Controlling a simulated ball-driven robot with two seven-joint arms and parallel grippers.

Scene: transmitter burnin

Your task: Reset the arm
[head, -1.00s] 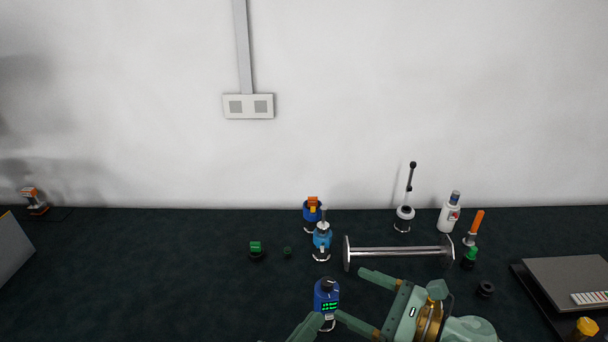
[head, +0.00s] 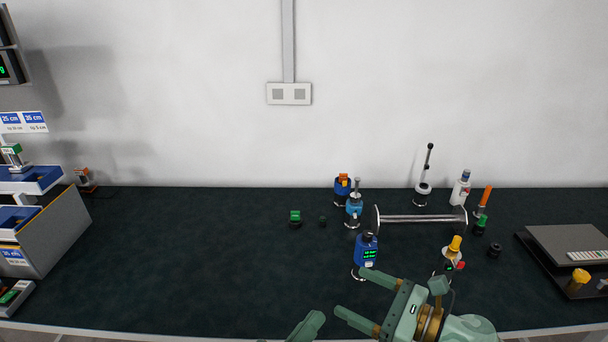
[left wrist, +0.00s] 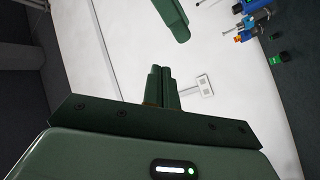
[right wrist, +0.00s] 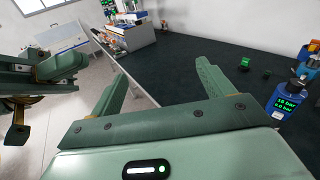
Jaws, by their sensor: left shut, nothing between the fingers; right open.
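My right gripper (head: 358,296) is open and empty over the front part of the dark bench, just in front of a blue device with a green display (head: 366,251). Its spread fingers also show in the right wrist view (right wrist: 162,85), with nothing between them. My left gripper (head: 306,327) is at the bottom edge of the head view, left of and lower than the right one. In the left wrist view its two fingers (left wrist: 161,82) are pressed together with nothing between them. Part of my left arm shows at the left of the right wrist view.
A metal bar stand (head: 420,219), a white bottle (head: 460,190) and several small fittings stand behind and right of my right gripper. A grey flat device (head: 570,244) is at far right, a shelf unit (head: 52,238) at far left. The bench's left middle is clear.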

